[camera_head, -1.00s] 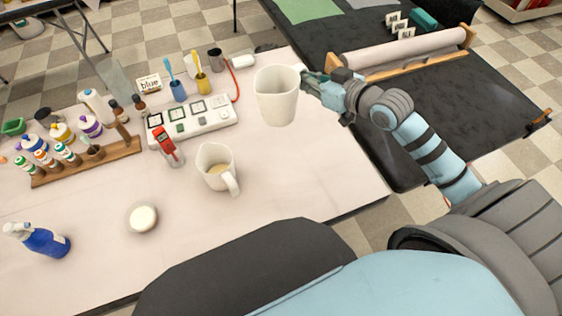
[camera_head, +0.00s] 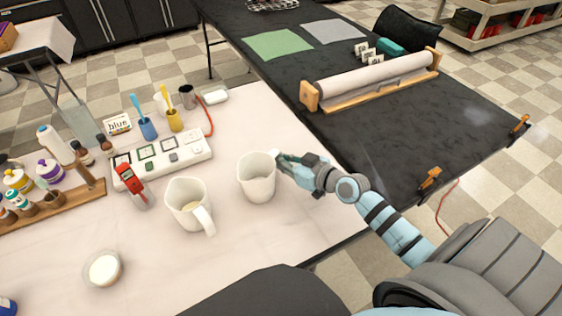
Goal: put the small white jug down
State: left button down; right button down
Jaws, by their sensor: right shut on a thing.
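A small white jug (camera_head: 256,180) is upright at the right side of the white table (camera_head: 258,226). My right gripper (camera_head: 284,164) is shut on the right side of this jug, near its rim. The jug's base is at or just above the table top; I cannot tell whether it touches. A second white jug (camera_head: 186,207) with something pale inside stands on the table to the left, its handle towards the front right. The two jugs are apart. My left gripper is not in view.
A white block with several square pads (camera_head: 163,158) lies behind the jugs. A red tool (camera_head: 131,184) stands left of them, and a round white dish (camera_head: 103,268) lies at front left. A black table (camera_head: 345,130) with a paper roll adjoins on the right. The table in front of the held jug is clear.

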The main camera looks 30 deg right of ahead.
jog(key=shift+r, duration=0.1)
jog(key=c, duration=1.7)
grip_release()
jog(key=shift+r, duration=0.15)
jog(key=p+v, duration=0.3)
jog(key=v, duration=0.9)
jog(key=shift+p, duration=0.3)
